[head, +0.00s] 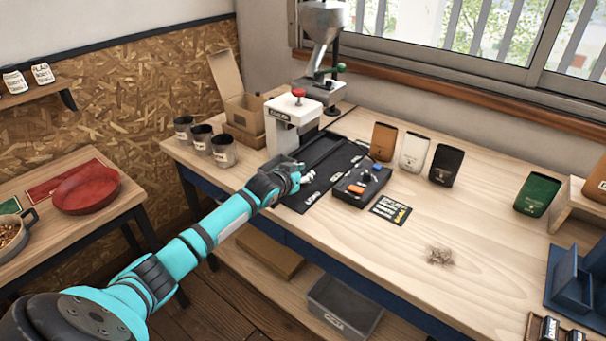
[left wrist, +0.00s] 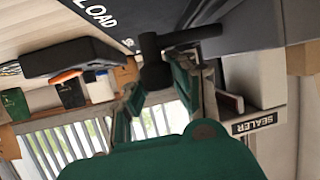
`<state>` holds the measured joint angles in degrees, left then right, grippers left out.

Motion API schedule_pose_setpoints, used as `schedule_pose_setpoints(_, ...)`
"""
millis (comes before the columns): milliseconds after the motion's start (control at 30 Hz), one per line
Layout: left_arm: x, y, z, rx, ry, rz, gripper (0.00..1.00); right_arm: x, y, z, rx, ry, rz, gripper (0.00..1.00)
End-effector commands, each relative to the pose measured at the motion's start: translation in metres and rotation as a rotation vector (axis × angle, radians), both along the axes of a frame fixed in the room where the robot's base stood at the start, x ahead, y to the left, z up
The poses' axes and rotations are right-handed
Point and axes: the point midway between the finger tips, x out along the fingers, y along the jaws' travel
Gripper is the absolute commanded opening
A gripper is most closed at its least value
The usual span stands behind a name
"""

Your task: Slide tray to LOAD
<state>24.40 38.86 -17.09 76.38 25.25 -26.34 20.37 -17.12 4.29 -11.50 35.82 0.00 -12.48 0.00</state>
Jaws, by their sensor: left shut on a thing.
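The white sealer (head: 293,125) with a red knob stands at the back of the bench; its label shows in the left wrist view (left wrist: 256,123). A dark sliding tray (head: 320,150) lies beside it on a black mat (head: 322,186) printed LOAD. The tray also seems to be the grey block at the top right of the left wrist view (left wrist: 250,25). My left gripper (head: 294,177) is shut on a black T-shaped handle (left wrist: 151,48), seen between its fingers in the left wrist view (left wrist: 155,88). Where the handle joins the tray is unclear. My right gripper is out of view.
Several pouches (head: 412,152) stand behind. Metal cups (head: 223,151) stand left of the sealer. The bench is mostly clear at front right, apart from a brown pile (head: 439,256).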

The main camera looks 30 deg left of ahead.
Motion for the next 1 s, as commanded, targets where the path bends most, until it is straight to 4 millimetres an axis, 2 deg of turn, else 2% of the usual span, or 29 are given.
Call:
schedule_pose_setpoints(233,-0.002,-0.003,-0.004,-0.006,0.009,-0.003,0.0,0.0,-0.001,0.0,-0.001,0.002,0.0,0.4)
schedule_pose_setpoints(267,-0.002,-0.003,-0.005,-0.006,0.01,-0.003,0.26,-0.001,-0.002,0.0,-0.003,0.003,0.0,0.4)
schedule_pose_setpoints(467,-0.001,-0.001,-0.004,-0.004,0.009,-0.001,0.5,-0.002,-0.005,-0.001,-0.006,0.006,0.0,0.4)
schedule_pose_setpoints(767,-0.003,-0.001,-0.002,-0.001,0.007,0.0,0.5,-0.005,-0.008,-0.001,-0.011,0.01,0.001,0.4)
schedule_pose_setpoints(867,-0.009,-0.001,-0.001,-0.002,0.008,0.0,0.5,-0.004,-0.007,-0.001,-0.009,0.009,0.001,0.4)
schedule_pose_setpoints(1000,-0.026,-0.002,0.006,0.0,0.008,-0.002,0.5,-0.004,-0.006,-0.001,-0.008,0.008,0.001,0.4)
